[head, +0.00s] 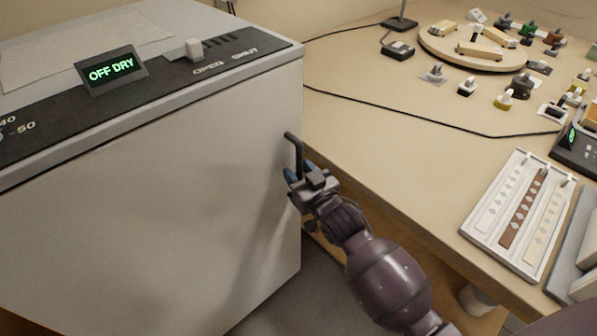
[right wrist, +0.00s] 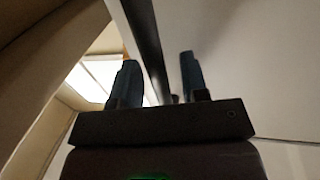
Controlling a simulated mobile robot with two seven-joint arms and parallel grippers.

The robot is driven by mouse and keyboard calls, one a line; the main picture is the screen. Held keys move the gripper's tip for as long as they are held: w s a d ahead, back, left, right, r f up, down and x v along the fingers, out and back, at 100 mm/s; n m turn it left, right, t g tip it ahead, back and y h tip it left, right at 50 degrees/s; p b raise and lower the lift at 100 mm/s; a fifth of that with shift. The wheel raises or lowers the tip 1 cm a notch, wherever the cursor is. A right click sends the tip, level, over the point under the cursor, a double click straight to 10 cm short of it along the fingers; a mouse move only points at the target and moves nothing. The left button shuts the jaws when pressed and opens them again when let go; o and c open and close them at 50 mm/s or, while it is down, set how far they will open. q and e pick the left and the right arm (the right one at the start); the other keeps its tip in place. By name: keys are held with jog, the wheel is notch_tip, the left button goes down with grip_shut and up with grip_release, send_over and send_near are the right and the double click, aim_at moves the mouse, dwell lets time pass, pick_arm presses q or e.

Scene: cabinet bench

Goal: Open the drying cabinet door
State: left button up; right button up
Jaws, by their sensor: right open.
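The drying cabinet (head: 170,200) stands at the left of the head view, its pale front door shut. A dark vertical bar handle (head: 296,150) sits near the door's right edge. My right gripper (head: 292,176) is at the lower part of this handle. In the right wrist view the handle (right wrist: 147,45) runs between the two open blue fingers (right wrist: 158,80), and a gap shows on each side of it. The fingers' lower ends hide part of the handle in the head view. My left gripper is not in view.
The cabinet top carries a lit display reading "OFF DRY" (head: 111,69) and a pale slider knob (head: 194,49) by "OPEN" and "SHUT". A bench (head: 400,130) stands close at the right, with a tray of strips (head: 515,215) and a round board (head: 480,45) with small parts.

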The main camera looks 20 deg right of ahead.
grip_shut()
jog(key=shift+s, duration=0.15)
